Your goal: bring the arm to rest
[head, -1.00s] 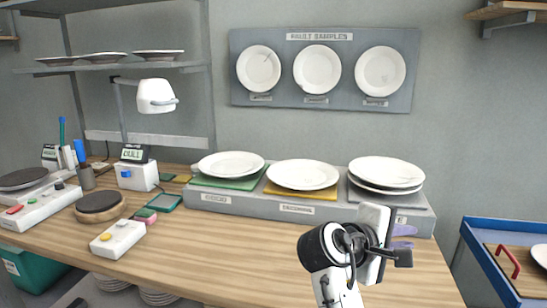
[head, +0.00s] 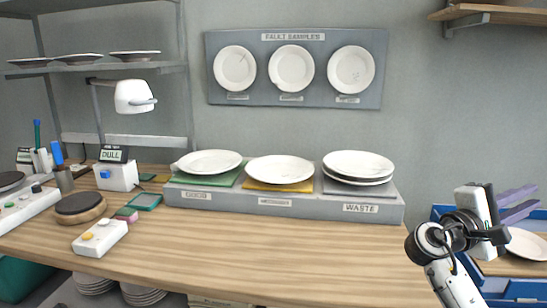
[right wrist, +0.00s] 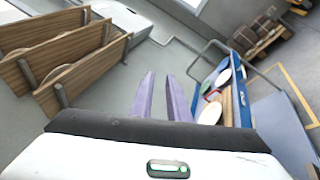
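My right gripper (head: 528,201) is at the far right of the head view, past the bench's right end and in front of a blue-rimmed tray (head: 490,293). Its two purple fingers (right wrist: 160,95) stand apart in the right wrist view with nothing between them. My left gripper is not in view. On the bench, one plate (head: 209,162) lies on the green pad, one plate (head: 280,170) on the yellow pad, and a small stack of plates (head: 358,165) on the grey pad marked WASTE.
A wooden bench (head: 250,250) carries a round turntable (head: 80,206) and a white button box (head: 100,238) at left. A lamp (head: 134,96) hangs over it. The blue tray holds a plate (head: 527,243). Wooden racks (right wrist: 70,60) show in the right wrist view. The bench's front right is clear.

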